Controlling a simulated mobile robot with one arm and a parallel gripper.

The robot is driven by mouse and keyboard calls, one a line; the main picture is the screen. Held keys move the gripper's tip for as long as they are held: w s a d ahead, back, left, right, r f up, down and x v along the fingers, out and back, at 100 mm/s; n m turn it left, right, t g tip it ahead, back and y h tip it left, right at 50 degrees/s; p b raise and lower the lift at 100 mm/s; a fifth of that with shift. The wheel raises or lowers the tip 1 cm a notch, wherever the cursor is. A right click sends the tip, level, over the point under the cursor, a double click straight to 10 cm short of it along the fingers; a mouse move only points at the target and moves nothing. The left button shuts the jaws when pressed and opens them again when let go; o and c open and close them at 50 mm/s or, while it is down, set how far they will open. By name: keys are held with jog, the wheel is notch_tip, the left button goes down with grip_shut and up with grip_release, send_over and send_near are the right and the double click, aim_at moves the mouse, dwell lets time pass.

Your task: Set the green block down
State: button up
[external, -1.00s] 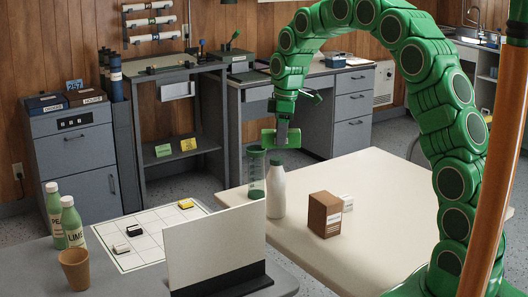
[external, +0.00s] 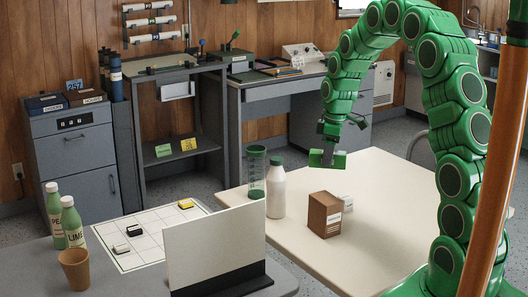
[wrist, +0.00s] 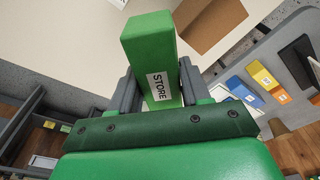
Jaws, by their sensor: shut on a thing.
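The green block (external: 336,160) is held in my gripper (external: 328,152) above the cream table (external: 385,210), with clear space under it.
A white bottle (external: 275,194) and a clear green-based container (external: 256,175) stand at the table's left. The table's middle and right are clear.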

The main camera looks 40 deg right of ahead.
notch_tip(320, 180, down, 4)
jog(key=shift+r, duration=0.15)
jog(key=shift+w+f, duration=0.15)
jog(key=shift+f, duration=0.05)
jog(key=shift+w+d+f, duration=0.4)
jog(key=shift+w+f, duration=1.2)
jog(key=shift+w, duration=0.65)
jog(key=shift+w+d+f, duration=0.4)
jog(key=shift+w+f, duration=1.25)
jog(key=shift+w, duration=0.6)
jog(key=shift+w+d+f, duration=0.4)
jog(key=shift+w+f, duration=1.2)
jog(key=shift+w, duration=0.65)
jog(key=shift+f, duration=1.6)
jog(key=shift+f, duration=0.1)
jog(key=o, duration=1.1)
jog(key=shift+o, duration=0.2)
